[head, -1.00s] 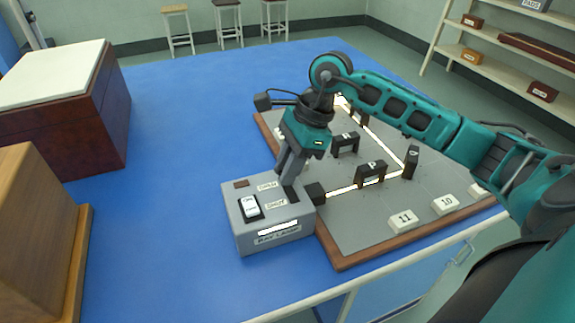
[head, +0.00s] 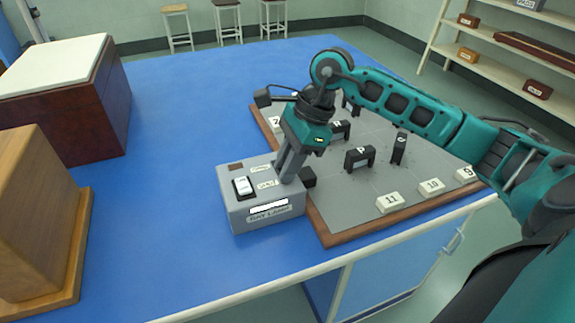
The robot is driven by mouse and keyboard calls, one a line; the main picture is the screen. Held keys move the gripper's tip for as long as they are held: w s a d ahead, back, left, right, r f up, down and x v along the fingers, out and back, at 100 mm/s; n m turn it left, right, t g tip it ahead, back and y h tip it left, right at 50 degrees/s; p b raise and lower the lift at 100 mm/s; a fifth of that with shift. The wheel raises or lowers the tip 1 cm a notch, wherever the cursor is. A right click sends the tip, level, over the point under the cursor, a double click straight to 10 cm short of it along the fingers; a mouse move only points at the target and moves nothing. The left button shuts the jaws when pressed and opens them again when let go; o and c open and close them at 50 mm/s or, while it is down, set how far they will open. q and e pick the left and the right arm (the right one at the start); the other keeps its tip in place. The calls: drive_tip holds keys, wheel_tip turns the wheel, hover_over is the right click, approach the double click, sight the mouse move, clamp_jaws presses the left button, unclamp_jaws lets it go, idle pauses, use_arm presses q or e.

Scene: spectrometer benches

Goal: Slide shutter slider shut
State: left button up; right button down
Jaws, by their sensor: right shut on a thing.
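The grey ray lamp box (head: 236,217) stands at the front of the blue table, with a white rocker switch (head: 242,187) on top. Two small labels sit on its top; the nearer one (head: 266,183) reads SHUT. My right gripper (head: 288,178) points down at the right of the box top, beside the SHUT label. It is shut on the shutter slider, which its fingers hide. The lamp's dark nozzle (head: 308,177) faces the grey board, and no light beam shows on the board. My left gripper is out of view.
The wood-edged grey board (head: 350,208) carries several dark upright holders, one of them (head: 360,158) near the lamp, and numbered white blocks (head: 390,202). A wooden box (head: 30,215) and a dark red box (head: 95,115) stand left. The blue table between is clear.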

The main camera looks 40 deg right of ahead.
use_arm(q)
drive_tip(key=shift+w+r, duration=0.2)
use_arm(e)
drive_tip(key=shift+s+a+f, duration=0.1)
drive_tip(key=shift+s, duration=0.15)
drive_tip(key=c, duration=1)
unclamp_jaws()
use_arm(q)
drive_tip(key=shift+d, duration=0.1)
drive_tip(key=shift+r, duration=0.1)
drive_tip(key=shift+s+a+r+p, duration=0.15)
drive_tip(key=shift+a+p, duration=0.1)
drive_tip(key=shift+p, duration=0.2)
use_arm(e)
drive_tip(key=v, duration=1.3)
drive_tip(key=shift+w, duration=0.1)
